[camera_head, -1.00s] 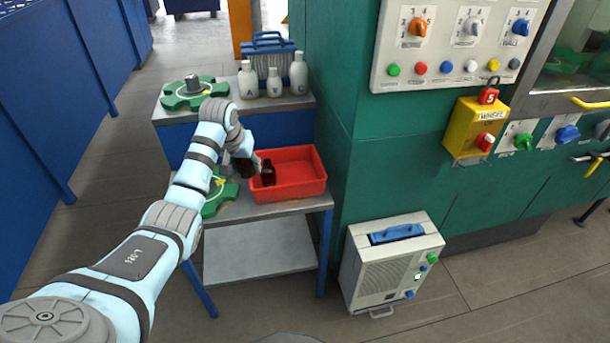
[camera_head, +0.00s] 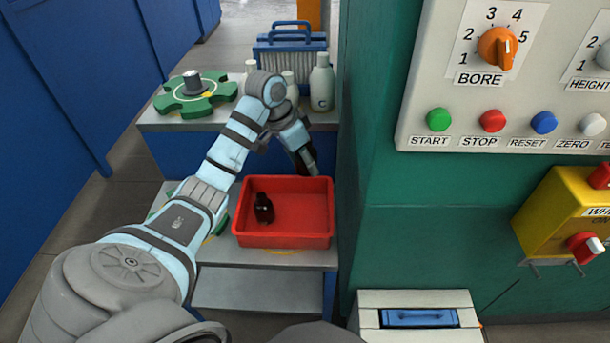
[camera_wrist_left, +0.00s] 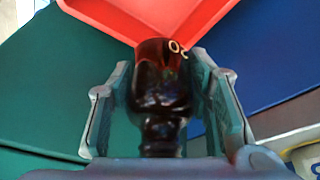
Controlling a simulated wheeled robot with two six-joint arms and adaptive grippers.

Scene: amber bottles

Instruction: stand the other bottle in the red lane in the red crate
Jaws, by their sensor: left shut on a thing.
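The red crate (camera_head: 316,228) stands on the lower shelf of a grey stand. One dark amber bottle (camera_head: 264,208) stands inside it, toward its left side. My left gripper (camera_head: 308,165) is at the crate's back right edge in the head view. In the left wrist view, my left gripper (camera_wrist_left: 162,62) is shut on another amber bottle (camera_wrist_left: 160,85), with a finger on each side of it and pale digits near its far end. The red crate (camera_wrist_left: 150,18) shows beyond that bottle. In the head view the held bottle is mostly hidden. My right gripper is out of view.
On the upper shelf are a green handwheel-like part (camera_head: 195,95), several white bottles (camera_head: 322,88) and a blue-handled rack (camera_head: 290,55). A green machine wall (camera_head: 375,150) rises close to the crate's right. The crate's right half looks clear.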

